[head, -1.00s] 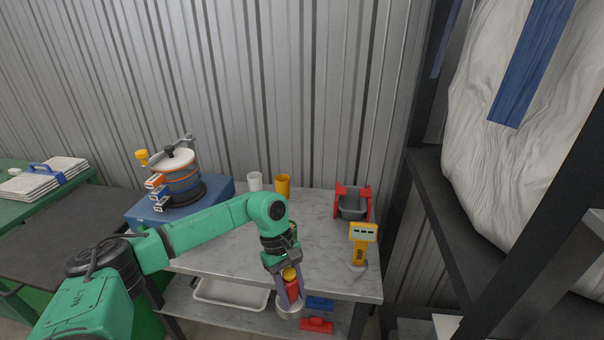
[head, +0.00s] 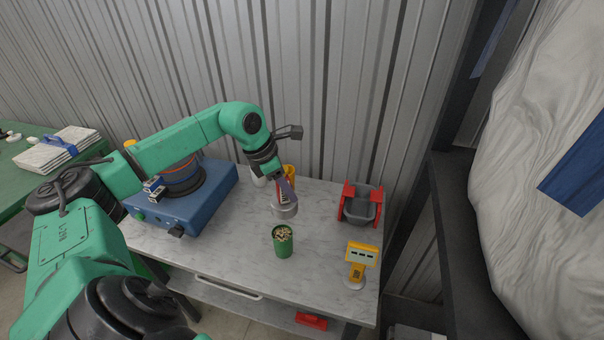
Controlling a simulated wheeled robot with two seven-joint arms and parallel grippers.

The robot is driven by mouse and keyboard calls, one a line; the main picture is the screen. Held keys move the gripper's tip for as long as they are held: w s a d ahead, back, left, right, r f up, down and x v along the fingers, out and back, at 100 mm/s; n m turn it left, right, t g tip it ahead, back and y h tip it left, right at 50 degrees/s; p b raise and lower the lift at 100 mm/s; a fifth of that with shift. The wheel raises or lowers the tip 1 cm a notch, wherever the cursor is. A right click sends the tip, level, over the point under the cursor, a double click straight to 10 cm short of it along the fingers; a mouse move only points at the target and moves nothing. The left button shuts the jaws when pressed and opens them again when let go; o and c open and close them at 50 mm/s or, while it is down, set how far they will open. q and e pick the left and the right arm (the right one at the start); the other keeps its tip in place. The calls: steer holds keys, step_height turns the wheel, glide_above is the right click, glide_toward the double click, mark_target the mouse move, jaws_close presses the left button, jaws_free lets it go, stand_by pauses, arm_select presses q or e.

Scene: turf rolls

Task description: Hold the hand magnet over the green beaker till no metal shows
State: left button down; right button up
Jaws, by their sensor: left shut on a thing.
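The green beaker (head: 283,249) stands upright on the grey table. Pale and darker bits fill its mouth; I cannot tell at this size which are metal. My left gripper (head: 284,190) is shut on the hand magnet (head: 285,211), which has a round grey base and a red part showing between the fingers. The magnet hangs in the air, its base just above and behind the beaker's mouth in the picture and apart from it. I see nothing clinging to the base. My right gripper is out of view.
A white cup (head: 258,178) and an orange cup (head: 290,172) are behind the magnet. A red and grey scoop-like bin (head: 360,206) and a yellow meter (head: 361,256) stand at the right. The table's front middle is clear.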

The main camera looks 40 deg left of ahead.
mark_target(284, 203)
arm_select(q)
steer(key=shift+s, duration=0.15)
steer(key=s+b, duration=0.1)
steer(key=s, duration=0.2)
steer(key=shift+f, duration=0.2)
steer(key=shift+w+f+b, duration=0.55)
steer(key=shift+f+b, duration=0.1)
steer(key=shift+f, duration=0.25)
steer(key=shift+w+f+b, duration=0.3)
steer(key=shift+f+b, duration=0.1)
steer(key=shift+f, duration=0.3)
steer(key=shift+s+f, duration=0.15)
steer(key=shift+f, duration=0.1)
steer(key=shift+s+f+b, duration=0.15)
steer(key=shift+f+b, duration=0.05)
steer(key=shift+b, duration=0.25)
steer(key=shift+f+b, duration=0.4)
steer(key=shift+f, duration=0.5)
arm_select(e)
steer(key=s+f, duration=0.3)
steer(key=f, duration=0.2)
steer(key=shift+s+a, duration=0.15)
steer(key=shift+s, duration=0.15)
